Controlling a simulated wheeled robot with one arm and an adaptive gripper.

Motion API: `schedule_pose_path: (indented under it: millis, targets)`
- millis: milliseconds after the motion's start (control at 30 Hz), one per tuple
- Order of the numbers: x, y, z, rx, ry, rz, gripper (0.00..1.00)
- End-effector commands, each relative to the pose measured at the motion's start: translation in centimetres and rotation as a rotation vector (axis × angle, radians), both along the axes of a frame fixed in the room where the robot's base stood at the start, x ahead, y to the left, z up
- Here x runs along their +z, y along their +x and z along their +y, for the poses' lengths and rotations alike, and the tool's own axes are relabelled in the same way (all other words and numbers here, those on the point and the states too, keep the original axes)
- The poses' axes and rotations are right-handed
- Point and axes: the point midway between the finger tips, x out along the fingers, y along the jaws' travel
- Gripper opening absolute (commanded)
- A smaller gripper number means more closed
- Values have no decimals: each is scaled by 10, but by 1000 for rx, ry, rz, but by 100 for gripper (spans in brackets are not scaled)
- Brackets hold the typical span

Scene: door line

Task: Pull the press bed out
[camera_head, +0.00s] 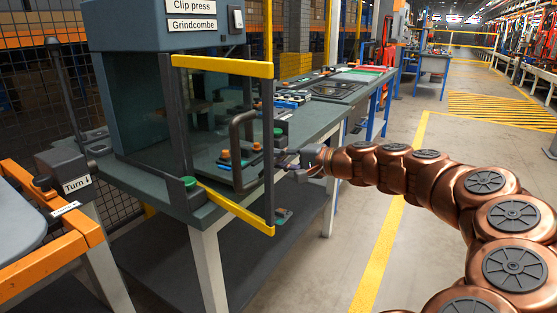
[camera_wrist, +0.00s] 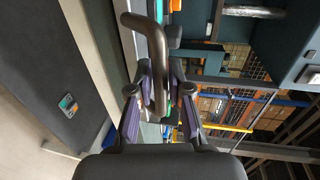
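The clip press (camera_head: 165,28) stands on a bench, with a guard frame of dark posts and yellow bars (camera_head: 225,66) at its front. My gripper (camera_head: 290,161) is at the right of that post. In the wrist view, the handle (camera_wrist: 160,75) runs between the spread fingers of my gripper (camera_wrist: 160,92). Firm contact cannot be made out.
Another worktop (camera_head: 340,85) with tools lies behind the press. The floor on the right is open, with a yellow line (camera_head: 385,245).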

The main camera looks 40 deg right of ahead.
Motion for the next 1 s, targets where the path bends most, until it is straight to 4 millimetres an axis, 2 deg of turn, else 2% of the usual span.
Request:
schedule_pose_path:
  millis: [33, 167, 567, 767, 1000]
  targets:
    - [0, 0, 0, 0, 0, 0, 26]
    - [0, 0, 0, 1, 0, 0, 39]
    - [1, -5, -2, -1, 0, -1, 39]
    - [7, -27, -11, -2, -1, -3, 39]
    - [15, -69, -27, -2, -1, -2, 39]
